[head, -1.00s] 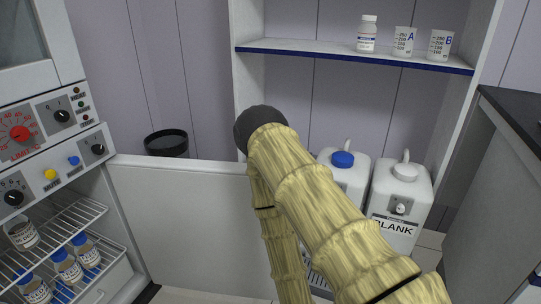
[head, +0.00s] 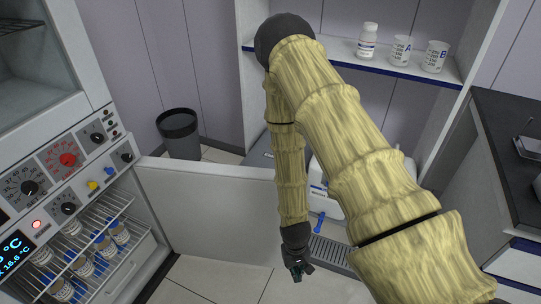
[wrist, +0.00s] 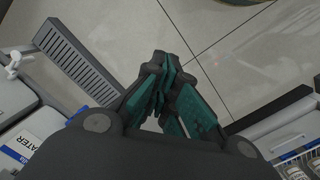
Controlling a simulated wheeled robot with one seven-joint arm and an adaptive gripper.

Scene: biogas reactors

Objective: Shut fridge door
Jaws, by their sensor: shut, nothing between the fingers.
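The fridge door (head: 212,214) stands wide open, its pale panel reaching right from the fridge (head: 140,262) in the head view. The fridge's wire shelves (head: 112,212) hold several bottles with blue caps. My gripper (head: 297,275) hangs low, just right of the door's free end and apart from it, pointing down. In the wrist view my gripper (wrist: 165,88) has its green-padded fingers closed together with nothing between them, over the tiled floor. The fridge's edge and some bottles show at the lower right of the wrist view. My arm hides part of the scene behind it.
A black bin (head: 179,134) stands behind the door. A shelf (head: 400,65) at the back holds a bottle and beakers A and B. A white container (head: 322,185) and a grey grate (head: 333,254) lie right of my gripper. A dark counter (head: 515,130) is at the right. The floor before the door is clear.

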